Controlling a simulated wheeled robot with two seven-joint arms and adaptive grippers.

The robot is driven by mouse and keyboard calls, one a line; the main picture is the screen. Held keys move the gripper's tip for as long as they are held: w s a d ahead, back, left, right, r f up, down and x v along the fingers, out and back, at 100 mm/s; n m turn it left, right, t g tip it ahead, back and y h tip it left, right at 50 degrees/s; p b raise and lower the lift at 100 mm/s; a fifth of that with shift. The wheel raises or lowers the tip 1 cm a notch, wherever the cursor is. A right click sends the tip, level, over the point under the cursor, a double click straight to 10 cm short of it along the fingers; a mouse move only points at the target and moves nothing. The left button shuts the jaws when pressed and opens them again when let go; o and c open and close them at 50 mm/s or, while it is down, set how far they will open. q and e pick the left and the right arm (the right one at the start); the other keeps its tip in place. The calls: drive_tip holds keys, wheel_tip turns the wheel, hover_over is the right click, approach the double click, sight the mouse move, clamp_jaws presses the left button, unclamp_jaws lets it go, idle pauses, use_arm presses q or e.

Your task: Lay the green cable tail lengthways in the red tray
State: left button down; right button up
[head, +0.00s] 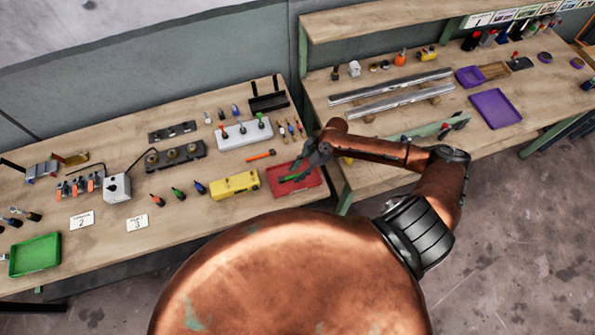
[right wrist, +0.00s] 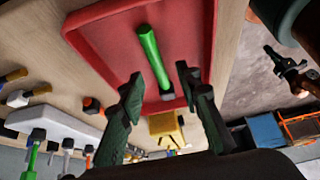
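The red tray (head: 314,184) stands at the right front of the left workbench and fills the upper middle of the right wrist view (right wrist: 103,32). The green cable tail (right wrist: 150,50), a green rod with a grey end, is over the tray floor, roughly along the tray's length; in the head view it is a small green strip (head: 294,178). My right gripper (right wrist: 158,80) is open, its dark fingers on either side of the tail's grey end with gaps. I cannot tell whether the tail rests fully on the floor. My left gripper is not in view.
A yellow block (head: 235,185) stands just left of the tray. An orange-handled tool (head: 261,155) lies behind it, near a white block with upright pins (head: 242,134). A green tray (head: 35,255) is at the far left. The second bench holds metal rails (head: 390,87) and a purple tray (head: 495,108).

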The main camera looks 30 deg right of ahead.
drive_tip(key=shift+d+r, duration=0.1)
drive_tip(key=v, duration=1.1)
drive_tip(key=shift+d+r, duration=0.2)
drive_tip(key=shift+r, duration=0.15)
